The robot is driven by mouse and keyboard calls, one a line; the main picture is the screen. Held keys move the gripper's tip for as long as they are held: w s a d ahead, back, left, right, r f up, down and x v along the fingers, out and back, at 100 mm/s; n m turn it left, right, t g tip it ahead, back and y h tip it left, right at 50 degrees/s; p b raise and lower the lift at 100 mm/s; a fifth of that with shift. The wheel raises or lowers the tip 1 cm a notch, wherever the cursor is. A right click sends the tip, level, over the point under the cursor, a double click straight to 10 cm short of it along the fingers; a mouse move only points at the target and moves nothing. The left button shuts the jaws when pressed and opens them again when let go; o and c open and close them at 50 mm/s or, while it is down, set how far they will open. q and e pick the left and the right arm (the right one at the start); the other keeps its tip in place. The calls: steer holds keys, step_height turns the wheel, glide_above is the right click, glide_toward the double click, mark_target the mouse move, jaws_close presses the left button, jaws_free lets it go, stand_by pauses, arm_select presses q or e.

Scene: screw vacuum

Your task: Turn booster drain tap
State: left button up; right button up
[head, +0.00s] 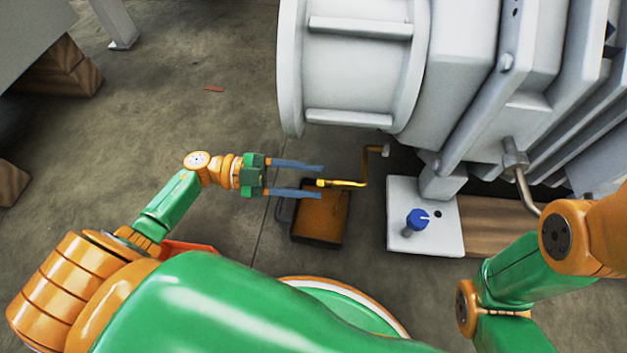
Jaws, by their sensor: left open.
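A yellow tap (345,183) with a bent yellow pipe comes out beneath the grey pump body, above an orange-brown bucket. My left gripper (321,180) is open, its two blue fingers pointing right. The left end of the yellow handle shows between the fingertips in the picture. I cannot tell whether either finger touches it or whether they are at the same height. My right arm shows at the lower right, but its gripper is out of view.
The open-topped rusty bucket (320,222) stands on the floor below the tap. A blue knob (417,219) sits on a white plate (443,241) to the right. The large grey machine (365,65) fills the upper right. The concrete floor at left is mostly clear.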

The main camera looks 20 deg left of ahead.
arm_select(q)
steer(key=shift+w+d, duration=0.15)
steer(key=shift+d, duration=0.3)
jaws_close()
steer(key=shift+m, duration=0.3)
steer(key=m+b, duration=0.1)
steer(key=m, duration=0.8)
steer(key=shift+m, duration=0.3)
stand_by(0.3)
jaws_free()
